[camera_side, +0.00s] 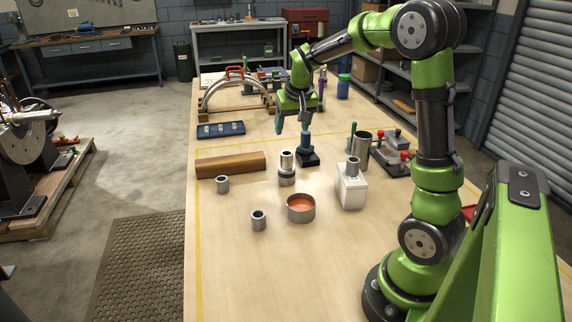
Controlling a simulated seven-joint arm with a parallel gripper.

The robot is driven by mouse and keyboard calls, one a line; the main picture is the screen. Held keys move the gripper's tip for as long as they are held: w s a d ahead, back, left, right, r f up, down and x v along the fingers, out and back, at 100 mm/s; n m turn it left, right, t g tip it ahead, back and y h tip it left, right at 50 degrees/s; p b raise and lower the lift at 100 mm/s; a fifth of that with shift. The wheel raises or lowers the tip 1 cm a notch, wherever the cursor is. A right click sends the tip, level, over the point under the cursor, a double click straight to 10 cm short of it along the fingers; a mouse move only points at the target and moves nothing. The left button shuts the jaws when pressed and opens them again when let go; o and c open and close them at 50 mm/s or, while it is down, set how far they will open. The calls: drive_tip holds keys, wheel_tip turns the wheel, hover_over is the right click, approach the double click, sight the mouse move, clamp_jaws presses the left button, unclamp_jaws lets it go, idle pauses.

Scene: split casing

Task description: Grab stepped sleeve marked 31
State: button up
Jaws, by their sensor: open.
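No marking 31 is readable at this size, so I cannot tell for sure which part is the stepped sleeve. A grey metal sleeve with a narrower upper part and a wider lower part (287,170) stands upright mid-table. Smaller grey sleeves stand at the left (222,185) and front (258,221). Another grey sleeve (352,168) sits on a white block (351,190). My gripper (291,127) is open, pointing down, above and behind the two-step sleeve. It is close to a blue cylinder on a black base (305,148). I see nothing held between its fingers.
A round tin with orange contents (301,208) stands in front. A wooden block (230,165) lies left, with a dark blue case (221,130) behind it. A tall metal cylinder (362,150) and a red-knobbed clamp fixture (393,155) stand right. The front table (270,280) is clear.

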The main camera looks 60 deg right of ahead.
sight(286, 155)
drive_tip(key=x, duration=1.4)
drive_tip(key=shift+s+f, duration=0.1)
drive_tip(key=shift+f, duration=0.05)
drive_tip(key=shift+a, duration=0.1)
clamp_jaws()
idle(0.7)
